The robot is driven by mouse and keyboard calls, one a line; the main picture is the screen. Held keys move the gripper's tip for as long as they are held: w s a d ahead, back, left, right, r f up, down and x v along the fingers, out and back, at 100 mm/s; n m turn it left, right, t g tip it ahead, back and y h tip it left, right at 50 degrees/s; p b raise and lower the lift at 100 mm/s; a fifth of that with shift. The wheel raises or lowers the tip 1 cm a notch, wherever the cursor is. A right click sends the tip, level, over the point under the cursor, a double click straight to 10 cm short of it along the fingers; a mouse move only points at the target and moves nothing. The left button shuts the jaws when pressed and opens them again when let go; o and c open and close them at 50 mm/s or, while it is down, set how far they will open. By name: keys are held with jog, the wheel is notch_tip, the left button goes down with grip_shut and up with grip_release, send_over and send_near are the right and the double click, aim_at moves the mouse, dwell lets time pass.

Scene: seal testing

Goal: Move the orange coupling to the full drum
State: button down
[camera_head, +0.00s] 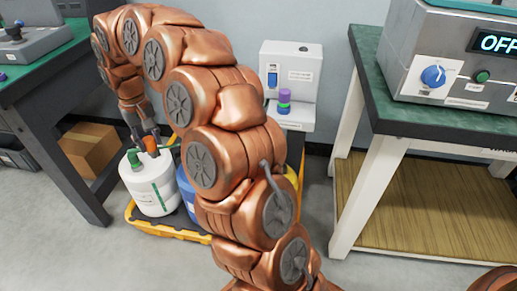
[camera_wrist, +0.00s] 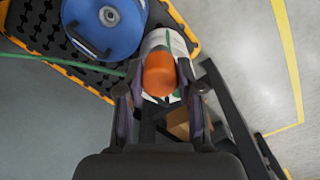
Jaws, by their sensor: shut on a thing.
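The orange coupling (camera_wrist: 159,74) is between the two fingers of my gripper (camera_wrist: 160,88), which is shut on it. In the head view the coupling (camera_head: 151,146) shows just below my gripper (camera_head: 147,133), over the top of a white drum (camera_head: 152,190). This drum has a green cap and a green vertical stripe; it also shows behind the coupling in the wrist view (camera_wrist: 166,42). A blue drum (camera_wrist: 106,22) stands beside it, mostly hidden by my arm in the head view (camera_head: 185,195). I cannot tell which drum is full, or whether the coupling touches the white one.
A green hose (camera_wrist: 60,62) runs to the coupling area from the left. The drums stand on a black and yellow tray (camera_head: 166,230). A green-topped bench (camera_head: 45,70) and cardboard box (camera_head: 92,148) are at left. A white device (camera_head: 290,75) stands behind; another bench (camera_head: 400,115) is at right.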

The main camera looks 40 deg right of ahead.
jog(key=s+d+f+m, duration=0.3)
jog(key=s+d+m, duration=0.2)
jog(key=s+d, duration=0.25)
jog(key=s+d+f+m+b, duration=0.1)
jog(key=s+d+f+m, duration=0.25)
jog(key=s+d, duration=0.45)
jog(key=s+d+f+m, duration=0.2)
jog(key=s+d+m, duration=0.4)
jog(key=d, duration=0.4)
jog(key=shift+s+a+f+b, duration=0.1)
jog(key=shift+f+b, duration=0.55)
jog(key=shift+f, duration=0.75)
jog(key=shift+s+a+f+b, duration=0.1)
jog(key=shift+f+b, duration=0.55)
jog(key=shift+f, duration=0.75)
jog(key=shift+a, duration=0.1)
jog(key=shift+f, duration=1.4)
jog(key=c, duration=0.7)
grip_release()
jog(key=shift+n, duration=0.25)
